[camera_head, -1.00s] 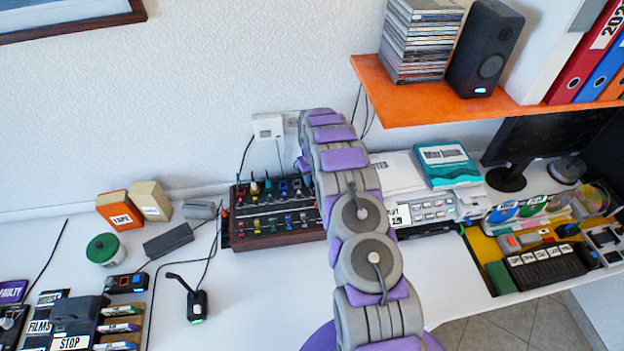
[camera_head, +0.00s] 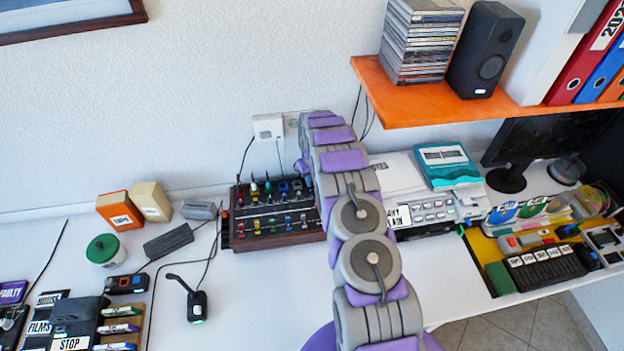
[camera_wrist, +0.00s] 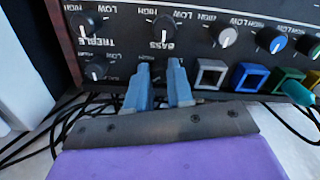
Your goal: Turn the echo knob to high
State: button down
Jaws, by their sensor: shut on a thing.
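The control panel (camera_head: 280,241) is a dark box with a wooden edge and rows of coloured knobs, on the desk against the wall. In the wrist view its labels appear upside down. The treble knob (camera_wrist: 88,22) and the bass knob (camera_wrist: 163,27) are black with white pointers, and another black knob (camera_wrist: 97,70) is left of my fingers. My gripper (camera_wrist: 160,70) has its blue-grey fingers shut on a small knob in the lower row, mostly hidden between the fingertips. No echo label is readable. In the head view my arm hides the gripper.
Square buttons, including a grey one (camera_wrist: 210,75) and a blue one (camera_wrist: 249,77), sit right of my fingers. A teal knob (camera_wrist: 297,92) sticks out farther right. Black cables run below the panel. An orange shelf (camera_head: 440,103) overhangs the desk at right.

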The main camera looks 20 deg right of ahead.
jog(key=m+p, duration=0.1)
jog(key=m, duration=0.3)
jog(key=shift+w+r+m, duration=0.1)
jog(key=shift+r+m, duration=0.05)
jog(key=shift+m, duration=0.15)
jog(key=shift+m+p, duration=0.8)
jog(key=shift+m, duration=1.1)
jog(key=c, duration=1.3)
grip_release()
notch_tip(320, 180, up, 17)
jog(key=shift+d+r+p, duration=0.1)
jog(key=shift+p, duration=0.5)
